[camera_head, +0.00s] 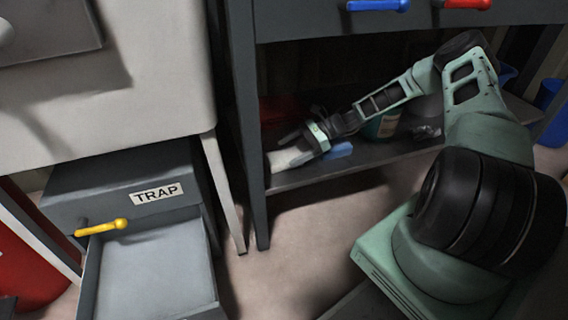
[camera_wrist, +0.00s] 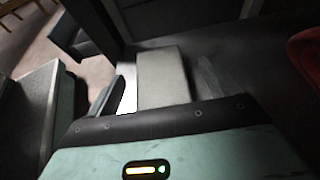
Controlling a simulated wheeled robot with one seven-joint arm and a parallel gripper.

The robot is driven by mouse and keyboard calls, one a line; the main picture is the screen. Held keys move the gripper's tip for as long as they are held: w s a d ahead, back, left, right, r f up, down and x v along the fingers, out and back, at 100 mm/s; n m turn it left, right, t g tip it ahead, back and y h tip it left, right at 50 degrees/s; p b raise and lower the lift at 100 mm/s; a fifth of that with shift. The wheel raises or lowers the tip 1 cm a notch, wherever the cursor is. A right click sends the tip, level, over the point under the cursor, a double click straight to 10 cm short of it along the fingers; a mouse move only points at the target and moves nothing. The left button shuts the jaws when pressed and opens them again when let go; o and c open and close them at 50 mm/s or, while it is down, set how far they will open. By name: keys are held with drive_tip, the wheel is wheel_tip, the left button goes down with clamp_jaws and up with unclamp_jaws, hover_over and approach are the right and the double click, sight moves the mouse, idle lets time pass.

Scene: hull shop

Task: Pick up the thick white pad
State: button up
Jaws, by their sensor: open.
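The thick white pad (camera_head: 285,159) lies at the left end of the low shelf in the head view, partly behind my gripper (camera_head: 296,138). In the wrist view, the pad (camera_wrist: 162,72) is a pale block between the two fingers of my gripper (camera_wrist: 161,82). A brighter white strip shows along its left side, near the left finger. The fingers are apart, one on each side of the pad. I cannot tell whether either finger touches it.
The dark shelf (camera_head: 310,178) also holds a blue piece (camera_head: 340,150), a teal container (camera_head: 382,124) and something red (camera_head: 275,110), which looks like the red thing (camera_wrist: 306,52) in the wrist view. An open drawer (camera_head: 150,275) marked TRAP stands left. A bench leg (camera_head: 250,150) borders the shelf.

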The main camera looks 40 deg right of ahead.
sight(282, 156)
drive_tip(key=shift+b+x, duration=0.6)
drive_tip(key=shift+x, duration=0.95)
drive_tip(key=shift+s, duration=0.15)
drive_tip(key=shift+c, duration=0.4)
drive_tip(key=c, duration=1)
